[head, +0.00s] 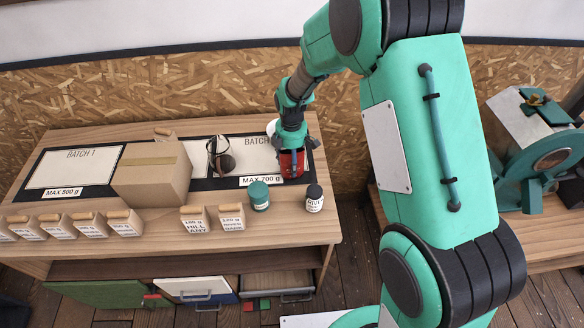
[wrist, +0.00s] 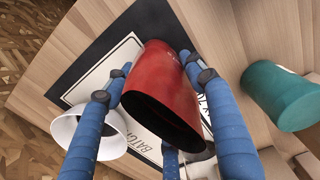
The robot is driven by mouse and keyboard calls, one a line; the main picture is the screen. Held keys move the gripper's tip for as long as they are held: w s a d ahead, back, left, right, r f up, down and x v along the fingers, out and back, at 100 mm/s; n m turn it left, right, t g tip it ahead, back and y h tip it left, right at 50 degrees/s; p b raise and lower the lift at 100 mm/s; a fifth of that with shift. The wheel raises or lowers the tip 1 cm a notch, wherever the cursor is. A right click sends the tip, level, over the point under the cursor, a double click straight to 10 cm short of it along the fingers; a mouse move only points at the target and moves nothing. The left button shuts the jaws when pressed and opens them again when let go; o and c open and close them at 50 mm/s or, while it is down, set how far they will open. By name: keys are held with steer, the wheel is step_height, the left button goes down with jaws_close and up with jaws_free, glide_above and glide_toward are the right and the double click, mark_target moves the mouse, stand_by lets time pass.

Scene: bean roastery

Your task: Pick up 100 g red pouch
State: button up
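A red container (wrist: 163,85) with a dark, open-looking near end fills the middle of the wrist view. I cannot read a weight on it. It also shows in the head view (head: 291,166), partly hidden by my gripper, near the right end of the workbench. My gripper (wrist: 154,62) has its blue fingers spread on either side of it. A small gap shows at the left fingertip; contact on the right is unclear. The gripper points down over it in the head view (head: 291,150).
A white cup (wrist: 88,130) is close beside the left finger. A teal jar (head: 259,195) and a dark-capped jar (head: 314,199) stand in front. A cardboard box (head: 150,180) and several tan-topped labelled pouches (head: 231,218) are to the left. A drawer (head: 285,285) is open below.

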steer(key=shift+r, duration=0.1)
stand_by(0.3)
step_height(320, 180, up, 10)
steer(key=shift+f+p, duration=0.1)
steer(key=shift+p, duration=0.8)
